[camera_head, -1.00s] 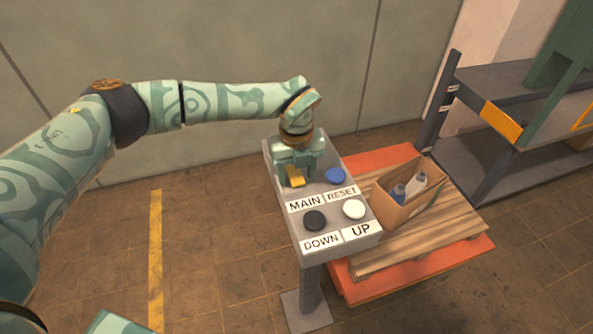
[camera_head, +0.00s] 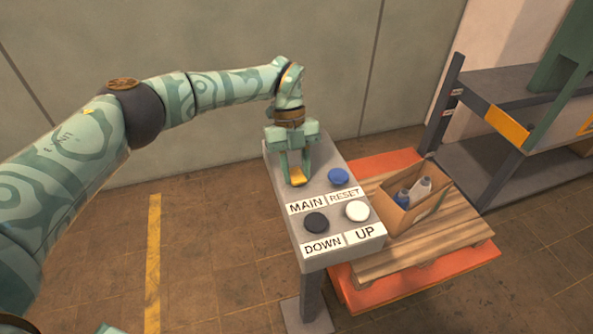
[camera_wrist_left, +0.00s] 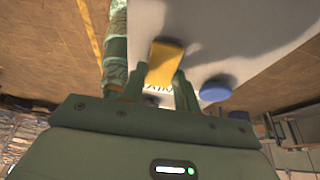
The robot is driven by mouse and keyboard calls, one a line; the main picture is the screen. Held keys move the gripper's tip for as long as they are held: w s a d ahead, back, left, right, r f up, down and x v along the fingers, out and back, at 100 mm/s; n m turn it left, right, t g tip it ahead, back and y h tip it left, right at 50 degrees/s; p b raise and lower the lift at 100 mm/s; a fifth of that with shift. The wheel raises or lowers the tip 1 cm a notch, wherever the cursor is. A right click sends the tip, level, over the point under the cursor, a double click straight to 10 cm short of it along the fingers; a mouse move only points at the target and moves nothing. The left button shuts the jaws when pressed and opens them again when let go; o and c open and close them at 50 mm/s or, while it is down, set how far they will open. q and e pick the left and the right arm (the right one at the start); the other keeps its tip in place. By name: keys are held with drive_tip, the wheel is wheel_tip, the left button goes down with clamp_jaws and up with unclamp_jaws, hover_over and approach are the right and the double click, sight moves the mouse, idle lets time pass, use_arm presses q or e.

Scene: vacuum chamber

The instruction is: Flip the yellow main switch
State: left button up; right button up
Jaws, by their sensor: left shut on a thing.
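The yellow main switch (camera_head: 299,180) sits at the upper left of the grey control box (camera_head: 347,255), above the MAIN label (camera_head: 305,205). My left gripper (camera_head: 296,174) points down at the box, with its two fingers on either side of the switch, shut on it. In the left wrist view the yellow switch (camera_wrist_left: 165,60) shows between the fingers of the left gripper (camera_wrist_left: 163,78). The gripper partly hides the switch in the head view, so its exact position cannot be told. My right gripper is not in view.
A blue RESET button (camera_head: 338,176) is close to the right of the gripper. A black DOWN button (camera_head: 316,222) and a white UP button (camera_head: 357,211) are nearer. A cardboard box (camera_head: 412,205) with bottles stands on a pallet (camera_head: 440,240) to the right.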

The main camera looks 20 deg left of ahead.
use_arm(q)
drive_tip(key=o, duration=1)
drive_tip(key=shift+r, duration=0.15)
drive_tip(key=b+v, duration=0.1)
drive_tip(key=v, duration=1.5)
drive_tip(key=shift+r, duration=0.1)
